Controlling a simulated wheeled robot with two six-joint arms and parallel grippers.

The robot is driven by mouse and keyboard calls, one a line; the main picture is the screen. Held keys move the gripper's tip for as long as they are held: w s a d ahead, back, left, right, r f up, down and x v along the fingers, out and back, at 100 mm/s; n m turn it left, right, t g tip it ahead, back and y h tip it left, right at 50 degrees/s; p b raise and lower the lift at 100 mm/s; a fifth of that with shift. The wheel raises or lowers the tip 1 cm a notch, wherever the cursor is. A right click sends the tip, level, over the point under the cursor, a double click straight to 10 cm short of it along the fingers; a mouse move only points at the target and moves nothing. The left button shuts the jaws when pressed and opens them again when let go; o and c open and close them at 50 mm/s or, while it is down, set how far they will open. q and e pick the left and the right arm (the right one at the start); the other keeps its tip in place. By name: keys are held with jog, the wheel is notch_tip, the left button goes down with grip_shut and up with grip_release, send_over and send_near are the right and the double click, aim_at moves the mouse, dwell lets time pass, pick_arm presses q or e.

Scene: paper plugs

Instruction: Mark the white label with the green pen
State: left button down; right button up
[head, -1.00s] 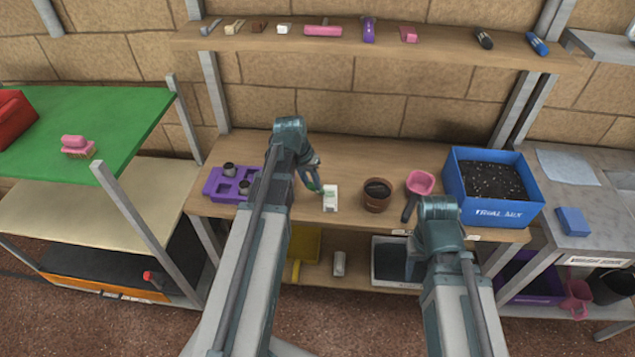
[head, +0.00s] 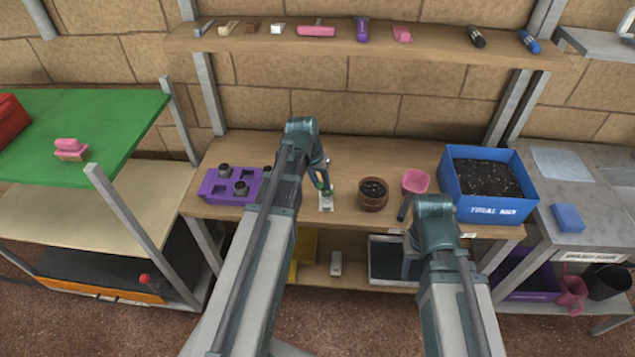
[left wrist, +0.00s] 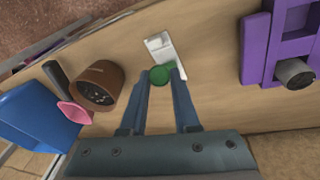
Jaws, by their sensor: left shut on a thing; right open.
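The white label (head: 326,205) lies on the wooden bench, left of the brown pot. My left gripper (head: 322,182) is shut on the green pen (head: 325,189) and holds it over the label's far end. In the left wrist view the round green end of the pen (left wrist: 161,75) sits between the fingertips, overlapping the near part of the label (left wrist: 163,46). The pen's tip is hidden, so I cannot tell whether it touches the label. My right gripper (head: 411,264) is open, low by the bench's front edge, mostly hidden by its own arm.
A purple tray (head: 219,190) with dark pots stands left of the label. To its right are the brown pot (head: 372,203), a pink scoop (head: 416,180) with a dark handle, and a blue soil box (head: 490,209). The bench behind the label is clear.

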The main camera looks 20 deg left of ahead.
pick_arm(q)
notch_tip(320, 180, up, 6)
jog(key=p, duration=0.6)
jog(key=shift+r, duration=0.1)
notch_tip(320, 180, up, 3)
jog(key=p, duration=0.3)
dwell(0.4)
